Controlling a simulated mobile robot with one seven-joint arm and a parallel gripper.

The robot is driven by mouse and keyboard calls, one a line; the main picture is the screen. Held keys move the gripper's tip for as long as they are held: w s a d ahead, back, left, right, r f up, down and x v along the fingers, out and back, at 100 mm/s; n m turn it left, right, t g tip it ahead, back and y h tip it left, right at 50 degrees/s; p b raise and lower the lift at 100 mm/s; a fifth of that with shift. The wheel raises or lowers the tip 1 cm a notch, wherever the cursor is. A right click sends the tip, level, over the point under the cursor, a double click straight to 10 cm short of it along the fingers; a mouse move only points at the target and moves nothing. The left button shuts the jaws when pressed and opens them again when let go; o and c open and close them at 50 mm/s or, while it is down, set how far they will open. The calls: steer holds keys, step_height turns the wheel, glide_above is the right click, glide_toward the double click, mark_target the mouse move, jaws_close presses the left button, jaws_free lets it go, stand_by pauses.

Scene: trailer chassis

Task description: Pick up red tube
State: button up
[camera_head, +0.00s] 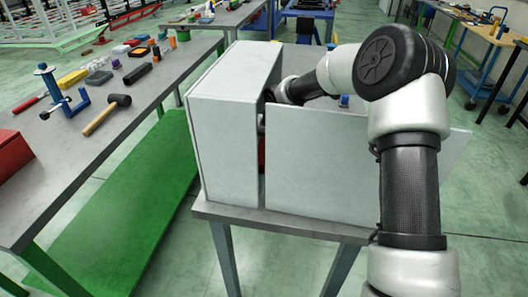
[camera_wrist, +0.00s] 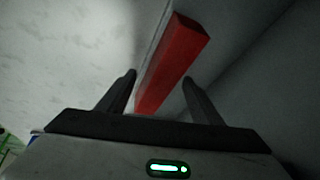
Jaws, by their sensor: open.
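The red tube (camera_wrist: 174,62) is a long square-edged red bar in the wrist view, running from the upper right down to between my fingers. My gripper (camera_wrist: 160,82) is open, with one dark finger on each side of the tube's near end. I cannot tell whether either finger touches it. In the head view my arm reaches behind the grey panels of a box-like structure (camera_head: 350,160), which hide my gripper. A small strip of red (camera_head: 262,155) shows through the gap between the panels; I cannot tell whether it is the tube.
The structure stands on a small table (camera_head: 285,222). Its pale walls are close around my gripper in the wrist view. A long workbench (camera_head: 95,145) at left holds a hammer (camera_head: 107,114), a blue clamp (camera_head: 62,92) and several small items. Green floor lies between.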

steer(key=c, duration=1.5)
jaws_close()
steer(key=shift+r, duration=0.1)
